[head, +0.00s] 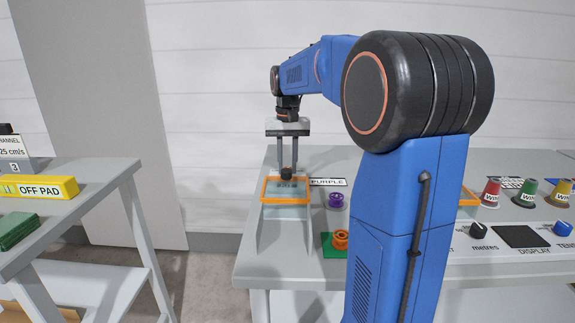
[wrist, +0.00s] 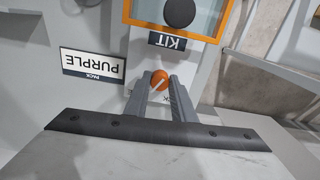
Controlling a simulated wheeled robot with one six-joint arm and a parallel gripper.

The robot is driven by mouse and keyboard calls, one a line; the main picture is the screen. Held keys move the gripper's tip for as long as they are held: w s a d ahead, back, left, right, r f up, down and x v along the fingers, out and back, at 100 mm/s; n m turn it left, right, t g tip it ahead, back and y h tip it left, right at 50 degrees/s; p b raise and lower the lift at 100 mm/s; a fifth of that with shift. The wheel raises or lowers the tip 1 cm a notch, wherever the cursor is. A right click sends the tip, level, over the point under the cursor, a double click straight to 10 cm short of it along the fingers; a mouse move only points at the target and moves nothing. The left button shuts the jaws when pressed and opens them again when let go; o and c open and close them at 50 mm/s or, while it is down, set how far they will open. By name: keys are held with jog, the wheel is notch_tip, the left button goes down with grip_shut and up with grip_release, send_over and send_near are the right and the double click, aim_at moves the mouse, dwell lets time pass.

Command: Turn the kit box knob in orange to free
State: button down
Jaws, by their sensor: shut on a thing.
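The kit box (head: 263,190) has an orange rim and a lid with a black ball handle (head: 286,173). In the wrist view its orange rim (wrist: 180,33), dark KIT label (wrist: 167,42) and ball handle (wrist: 179,12) are at the top. The orange knob (wrist: 159,84) is round with a pale pointer line lying diagonally. My gripper (wrist: 159,79) has its two fingers closed on either side of it. In the head view my gripper (head: 287,165) points down at the box, and the knob is hidden. The markings beside the knob are mostly covered by the fingers.
A PURPLE label (head: 328,182) and purple spool (head: 335,200) are right of the box. An orange spool (head: 341,239) sits on a green pad nearer. Cone spools (head: 524,194) and a dark display (head: 522,236) are right. A separate bench (head: 70,178) stands left, across a floor gap.

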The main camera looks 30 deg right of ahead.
jog(key=c, duration=1.5)
grip_release()
notch_tip(320, 180, up, 18)
jog(key=shift+f, duration=0.25)
jog(key=shift+s, duration=0.1)
